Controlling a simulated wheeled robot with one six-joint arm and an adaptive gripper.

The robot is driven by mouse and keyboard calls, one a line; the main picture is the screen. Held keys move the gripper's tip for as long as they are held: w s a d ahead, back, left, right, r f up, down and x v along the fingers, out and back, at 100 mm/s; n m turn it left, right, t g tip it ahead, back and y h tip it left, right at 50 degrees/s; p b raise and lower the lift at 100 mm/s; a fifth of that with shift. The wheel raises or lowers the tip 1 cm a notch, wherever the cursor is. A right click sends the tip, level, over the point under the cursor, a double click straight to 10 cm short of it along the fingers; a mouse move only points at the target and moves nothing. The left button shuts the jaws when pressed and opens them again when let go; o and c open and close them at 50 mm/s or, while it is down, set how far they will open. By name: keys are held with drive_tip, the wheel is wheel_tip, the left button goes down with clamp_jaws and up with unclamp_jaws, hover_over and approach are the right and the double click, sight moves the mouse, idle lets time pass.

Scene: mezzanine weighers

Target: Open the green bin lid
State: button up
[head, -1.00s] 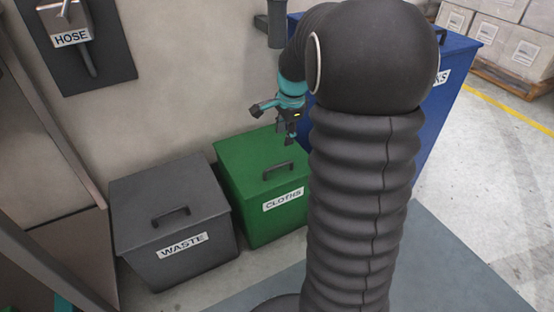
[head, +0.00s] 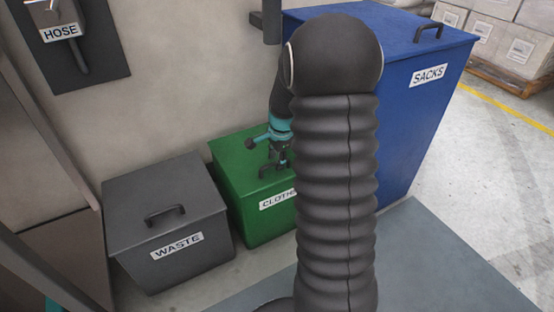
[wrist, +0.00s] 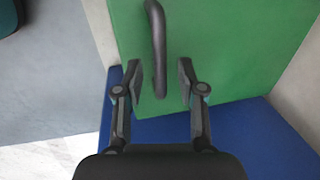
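The green bin (head: 258,226), labelled CLOTHS, stands against the wall with its green lid (head: 234,160) shut. Its dark bar handle (head: 265,174) is on the lid near the front, partly covered by my gripper (head: 277,164). In the wrist view the green lid (wrist: 235,50) fills the upper part, and the handle (wrist: 158,50) runs up from between the fingertips. My gripper (wrist: 158,80) is open, one finger on each side of the handle's near end, with gaps showing on both sides. My arm hides the right part of the green bin in the head view.
A grey WASTE bin (head: 165,215) stands left of the green bin. A taller blue SACKS bin (head: 425,115) stands to the right; blue also shows in the wrist view (wrist: 250,135). A hose holder (head: 70,45) is on the wall.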

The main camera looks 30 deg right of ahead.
clamp_jaws()
drive_tip(key=shift+d, duration=0.1)
